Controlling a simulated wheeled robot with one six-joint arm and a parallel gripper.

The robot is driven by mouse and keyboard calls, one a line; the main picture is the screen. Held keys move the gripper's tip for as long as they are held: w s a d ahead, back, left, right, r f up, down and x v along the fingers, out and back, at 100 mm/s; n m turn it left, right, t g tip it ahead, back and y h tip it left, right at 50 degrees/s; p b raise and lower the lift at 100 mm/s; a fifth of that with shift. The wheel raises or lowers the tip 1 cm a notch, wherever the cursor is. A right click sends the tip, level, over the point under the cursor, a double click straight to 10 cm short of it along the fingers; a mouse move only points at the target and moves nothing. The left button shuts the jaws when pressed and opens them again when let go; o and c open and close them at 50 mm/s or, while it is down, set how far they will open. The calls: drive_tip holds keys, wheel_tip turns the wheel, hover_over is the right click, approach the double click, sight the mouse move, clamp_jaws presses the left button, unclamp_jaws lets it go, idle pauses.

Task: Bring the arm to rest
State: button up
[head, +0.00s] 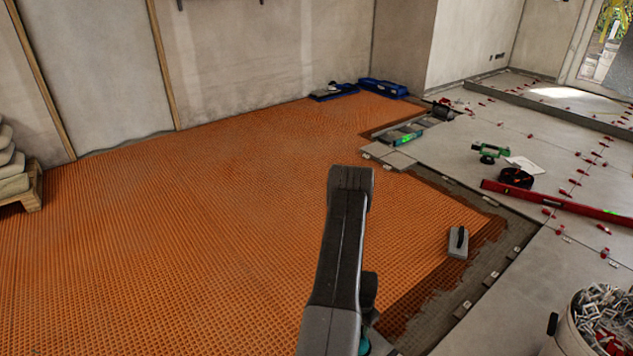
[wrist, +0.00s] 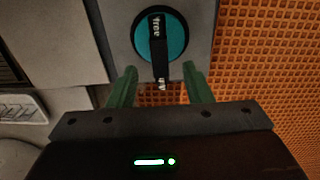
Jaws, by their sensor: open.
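My gripper (wrist: 158,68) shows in the wrist view with its two green fingers spread apart and nothing held between them. In the head view my arm (head: 343,240) rises from the bottom edge, folded up in front of the orange mat (head: 180,220). The gripper itself is hidden there. The orange mat also shows along the right side of the wrist view (wrist: 275,80).
Grey tiles (head: 470,150) with red clips lie at the right, with a long red level (head: 560,203) on them. A grey float (head: 458,242) lies near the mat's edge. A bucket of clips (head: 567,335) stands bottom right.

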drive_tip(key=w+a+r+n+b, duration=0.1)
drive_tip(key=w+a+r+n, duration=0.15)
drive_tip(key=r, duration=0.65)
drive_tip(key=w+a+r+n, duration=0.2)
drive_tip(key=w+a+r, duration=0.2)
drive_tip(key=r, duration=0.4)
drive_tip(key=a+r+n, duration=0.2)
drive_tip(key=a+r, duration=0.1)
drive_tip(key=r, duration=0.6)
drive_tip(key=a+r+n+b, duration=0.1)
drive_tip(key=a+r+n, duration=0.2)
drive_tip(key=r, duration=0.6)
drive_tip(key=shift+s+a+r, duration=0.2)
drive_tip(key=shift+s+a, duration=0.25)
drive_tip(key=shift+a, duration=0.25)
